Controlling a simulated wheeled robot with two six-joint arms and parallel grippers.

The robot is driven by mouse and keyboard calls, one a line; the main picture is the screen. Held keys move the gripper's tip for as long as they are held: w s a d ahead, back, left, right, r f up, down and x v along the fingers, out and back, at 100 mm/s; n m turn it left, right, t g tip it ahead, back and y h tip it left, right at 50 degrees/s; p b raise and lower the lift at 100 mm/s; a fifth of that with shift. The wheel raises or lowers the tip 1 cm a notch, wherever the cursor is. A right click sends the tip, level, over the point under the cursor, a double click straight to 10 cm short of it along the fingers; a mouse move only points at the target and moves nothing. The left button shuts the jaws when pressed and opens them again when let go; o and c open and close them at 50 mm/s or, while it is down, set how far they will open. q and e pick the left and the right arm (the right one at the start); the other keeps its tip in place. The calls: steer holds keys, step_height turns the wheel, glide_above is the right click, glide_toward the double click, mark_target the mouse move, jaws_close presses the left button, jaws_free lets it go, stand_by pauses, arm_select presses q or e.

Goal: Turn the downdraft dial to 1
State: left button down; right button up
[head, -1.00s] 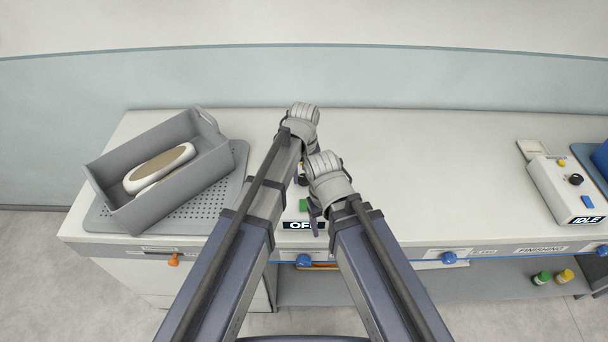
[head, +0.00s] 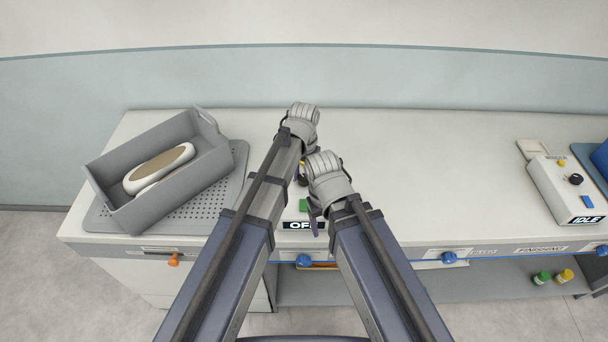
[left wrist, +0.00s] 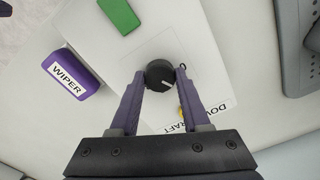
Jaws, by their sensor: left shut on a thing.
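The downdraft dial (left wrist: 160,74) is a round black knob with a pale mark on its lower right side in the left wrist view. It stands on a white panel with a partly covered DOWNDRAFT label and a 0 mark. My left gripper (head: 302,178) reaches down over the panel. In the left wrist view its two purple fingers (left wrist: 161,76) are shut on the knob from both sides. In the head view, my wrists mostly hide the dial. A display (head: 300,225) at the panel's front reads OFF, partly covered. My right gripper (head: 316,213) hangs beside the panel; its fingertips are unclear.
A green button (left wrist: 120,15) and a purple block marked WIPER (left wrist: 72,73) are close to the dial. A grey bin (head: 127,213) with insoles stands on a perforated mat at the left. A control box (head: 563,190) reading IDLE is at the right. The table's middle right is clear.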

mark_target(304, 177)
arm_select(q)
steer(key=shift+m, duration=0.6)
steer(key=shift+c, duration=1.9)
jaws_free()
step_height(304, 177, up, 8)
steer(key=p, duration=0.8)
steer(key=shift+f, duration=0.15)
